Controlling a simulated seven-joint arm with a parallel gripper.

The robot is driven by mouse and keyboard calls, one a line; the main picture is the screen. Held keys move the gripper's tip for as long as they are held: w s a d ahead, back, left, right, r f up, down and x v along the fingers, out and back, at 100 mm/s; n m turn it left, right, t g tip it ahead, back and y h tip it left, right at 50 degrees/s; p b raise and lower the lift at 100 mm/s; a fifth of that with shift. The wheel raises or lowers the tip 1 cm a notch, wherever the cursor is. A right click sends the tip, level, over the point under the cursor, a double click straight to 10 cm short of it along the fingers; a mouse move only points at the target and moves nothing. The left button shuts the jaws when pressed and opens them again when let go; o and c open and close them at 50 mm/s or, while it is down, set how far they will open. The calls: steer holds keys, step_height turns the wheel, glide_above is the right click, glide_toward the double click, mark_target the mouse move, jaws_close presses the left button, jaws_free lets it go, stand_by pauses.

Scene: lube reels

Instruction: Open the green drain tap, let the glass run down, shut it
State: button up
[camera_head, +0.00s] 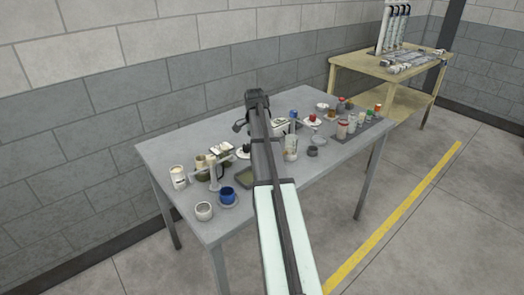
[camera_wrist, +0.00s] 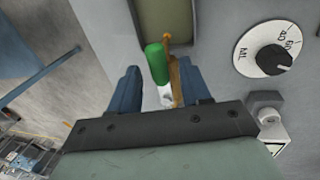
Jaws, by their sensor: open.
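The green tap handle (camera_wrist: 154,62) shows in the wrist view, a short rounded green lever just beyond and between my fingertips. A brass-coloured rod (camera_wrist: 174,75) with an orange tip stands beside it on the right, and a small white piece lies below the green end. My gripper (camera_wrist: 159,80) is open, with one blue-grey finger on each side of the handle. Contact with the handle cannot be told. I cannot identify the glass with certainty.
A white dial (camera_wrist: 262,52) marked ML with a black knob is at right. An olive tray-like recess (camera_wrist: 165,22) lies beyond the tap.

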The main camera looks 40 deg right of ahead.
step_height(320, 180, up, 7)
steer(key=w, duration=0.1)
steer(key=shift+w+r, duration=0.15)
steer(key=shift+w, duration=0.05)
stand_by(0.5)
